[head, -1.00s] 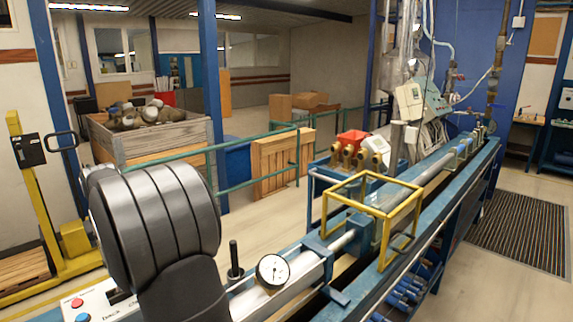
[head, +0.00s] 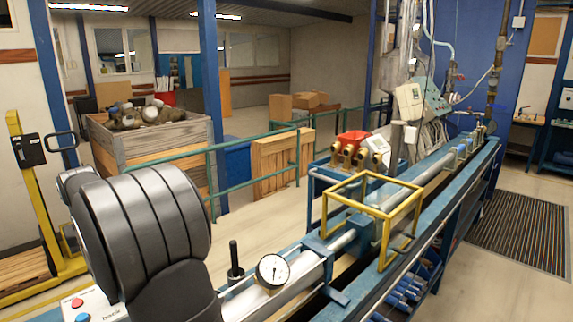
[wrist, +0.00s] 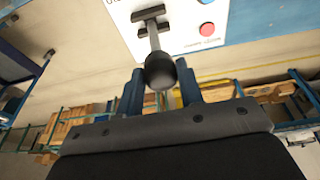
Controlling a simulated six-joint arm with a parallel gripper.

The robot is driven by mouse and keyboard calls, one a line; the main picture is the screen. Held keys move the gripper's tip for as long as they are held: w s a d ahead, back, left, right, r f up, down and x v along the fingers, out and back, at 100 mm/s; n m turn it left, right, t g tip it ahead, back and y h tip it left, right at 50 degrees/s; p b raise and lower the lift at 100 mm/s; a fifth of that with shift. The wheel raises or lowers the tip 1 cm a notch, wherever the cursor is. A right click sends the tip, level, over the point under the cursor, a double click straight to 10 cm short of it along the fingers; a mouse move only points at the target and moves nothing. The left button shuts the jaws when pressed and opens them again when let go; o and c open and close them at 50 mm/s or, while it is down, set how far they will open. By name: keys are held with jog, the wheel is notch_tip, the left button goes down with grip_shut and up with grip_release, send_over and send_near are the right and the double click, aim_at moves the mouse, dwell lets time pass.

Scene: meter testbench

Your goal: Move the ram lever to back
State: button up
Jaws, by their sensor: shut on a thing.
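The ram lever's dark round knob (wrist: 160,72) sits on a short shaft rising from a slot in the white control panel (wrist: 180,40). My gripper (wrist: 162,88) is shut on this knob, one finger on each side in the wrist view. In the head view my arm hides the lever and the gripper.
A pressure gauge (head: 272,271) and an upright black handle (head: 235,262) stand on the bench right of my arm. A yellow frame (head: 372,210) stands further along the bench. A yellow lifter (head: 62,240) is at the left.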

jog(key=shift+s+a, duration=0.2)
jog(key=shift+a, duration=0.05)
jog(key=shift+o, duration=0.3)
jog(key=shift+s+a+f, duration=0.25)
jog(key=shift+s+a, duration=0.45)
jog(key=shift+s, duration=0.05)
jog(key=shift+s+a, duration=0.1)
jog(key=shift+o, duration=0.3)
jog(key=shift+s+a+f, duration=0.55)
jog(key=shift+s+a, duration=0.1)
jog(key=o, duration=1.8)
jog(key=shift+w+d+r, duration=0.15)
jog(key=shift+r, duration=0.05)
